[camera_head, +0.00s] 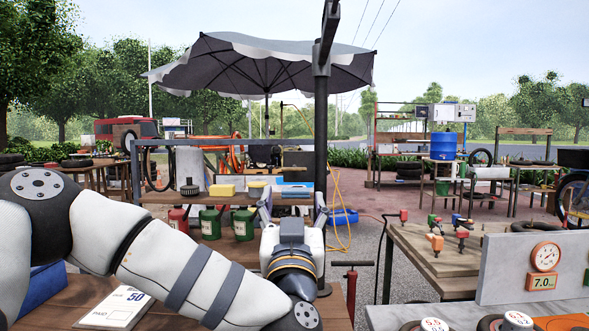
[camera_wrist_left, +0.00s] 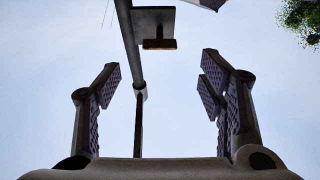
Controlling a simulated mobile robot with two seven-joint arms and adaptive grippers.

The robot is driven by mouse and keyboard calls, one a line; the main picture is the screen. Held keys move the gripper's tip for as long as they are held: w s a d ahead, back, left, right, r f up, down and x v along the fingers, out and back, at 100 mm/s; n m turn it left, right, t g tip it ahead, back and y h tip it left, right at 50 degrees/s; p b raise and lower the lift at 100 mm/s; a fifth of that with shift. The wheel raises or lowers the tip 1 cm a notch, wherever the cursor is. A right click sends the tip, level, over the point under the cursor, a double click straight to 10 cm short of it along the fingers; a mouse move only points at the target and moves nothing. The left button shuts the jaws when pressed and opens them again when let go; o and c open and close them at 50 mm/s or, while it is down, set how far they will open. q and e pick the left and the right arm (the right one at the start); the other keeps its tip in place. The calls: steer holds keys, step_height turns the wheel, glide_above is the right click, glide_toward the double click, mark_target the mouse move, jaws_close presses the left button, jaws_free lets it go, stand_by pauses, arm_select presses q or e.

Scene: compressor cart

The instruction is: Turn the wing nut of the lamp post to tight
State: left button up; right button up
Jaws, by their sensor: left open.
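The lamp post (camera_head: 321,130) is a dark upright pole right of centre in the head view, with a collar near its top and a dark arm above. In the left wrist view the post (camera_wrist_left: 138,120) rises against the sky, left of the middle between the fingers. I cannot make out the wing nut in either view. My left gripper (camera_head: 292,200) points away from me, low in front of the post's line, with its fingers apart. In the left wrist view the gripper (camera_wrist_left: 160,85) is open with nothing between its fingertips. My right gripper is out of view.
A shelf (camera_head: 165,198) with green canisters (camera_head: 243,223) stands behind the gripper. A wooden bench (camera_head: 440,262) and a grey panel with a gauge (camera_head: 545,257) are at the right. A price card (camera_head: 117,306) lies at the lower left. A plate with a lamp-like block (camera_wrist_left: 159,44) hangs overhead.

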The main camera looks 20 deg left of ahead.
mark_target(294, 168)
arm_select(q)
steer(key=b+x, duration=0.1)
steer(key=x, duration=1)
steer(key=shift+w+r, duration=0.2)
steer(key=shift+c, duration=0.5)
steer(key=shift+r, duration=0.1)
steer(key=c, duration=1.1)
